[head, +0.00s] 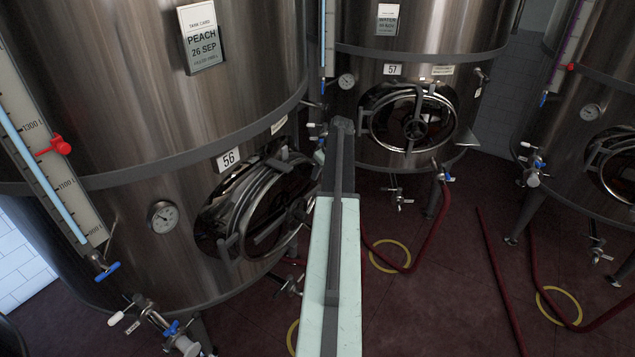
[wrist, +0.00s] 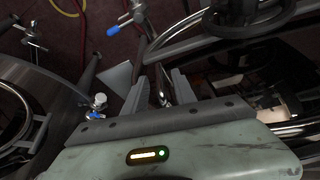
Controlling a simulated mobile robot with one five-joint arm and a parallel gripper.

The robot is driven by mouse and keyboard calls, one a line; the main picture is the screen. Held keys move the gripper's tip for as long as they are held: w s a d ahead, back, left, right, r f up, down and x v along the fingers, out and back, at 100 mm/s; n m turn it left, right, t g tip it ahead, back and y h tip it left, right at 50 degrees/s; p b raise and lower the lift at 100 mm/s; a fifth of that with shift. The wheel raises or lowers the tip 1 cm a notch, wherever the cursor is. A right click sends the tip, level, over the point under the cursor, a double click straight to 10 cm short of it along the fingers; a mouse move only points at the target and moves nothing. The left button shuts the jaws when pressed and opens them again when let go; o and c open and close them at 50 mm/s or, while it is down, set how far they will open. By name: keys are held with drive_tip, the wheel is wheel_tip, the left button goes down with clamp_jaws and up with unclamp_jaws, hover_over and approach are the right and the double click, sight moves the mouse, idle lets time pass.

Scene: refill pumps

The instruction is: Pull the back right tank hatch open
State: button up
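Tank 56 on the left has a round hatch (head: 270,215) with a steel rim and locking bars. Tank 57 at the back has a round hatch (head: 413,118) with a handwheel; its door sits in its frame. I cannot tell which one the task calls back right. In the head view my arm hides my gripper, which seems to be by the right edge of the tank 56 hatch. In the wrist view my gripper (wrist: 163,88) has its fingers apart, with a dark and shiny bar between them. A hatch rim and wheel (wrist: 240,18) fill the upper right; contact is unclear.
A third tank (head: 590,120) stands at the right. Red hoses (head: 435,225) and yellow rings (head: 390,256) lie on the dark red floor. Valves stick out low on the tanks, including a blue-handled one (wrist: 113,30). A triangular plate (wrist: 115,78) is close to the fingers.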

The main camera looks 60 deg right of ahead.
drive_tip(key=shift+w+f, duration=0.2)
drive_tip(key=shift+f, duration=0.4)
drive_tip(key=shift+r, duration=0.15)
clamp_jaws()
idle(0.8)
